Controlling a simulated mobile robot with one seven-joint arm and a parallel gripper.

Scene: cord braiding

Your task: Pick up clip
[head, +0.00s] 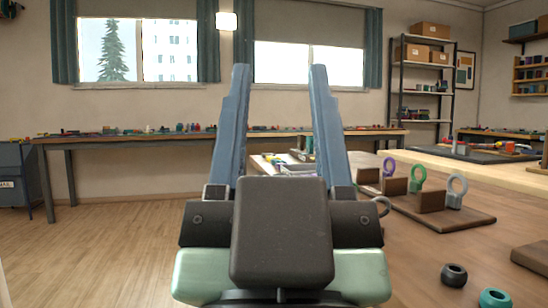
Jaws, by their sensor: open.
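My gripper (279,68) is open in the middle of the head view, its two long blue-grey fingers apart with nothing between them. To its right, a wooden rack (478,217) with upright dividers stands on the brown table. It holds ring-topped pieces that look like clips: a purple one (389,167), a green one (418,176) and a pale blue-grey one (456,189). A grey ring (383,206) shows beside my gripper, partly hidden by it. I cannot tell which piece is the task's clip. None of them touches the fingers.
A black ring (454,275) and a teal ring (494,298) lie on the near table. A wooden block (532,257) is at the right edge. Behind my gripper are a white tray-like item (297,169) and a long cluttered bench (120,137). The floor at left is clear.

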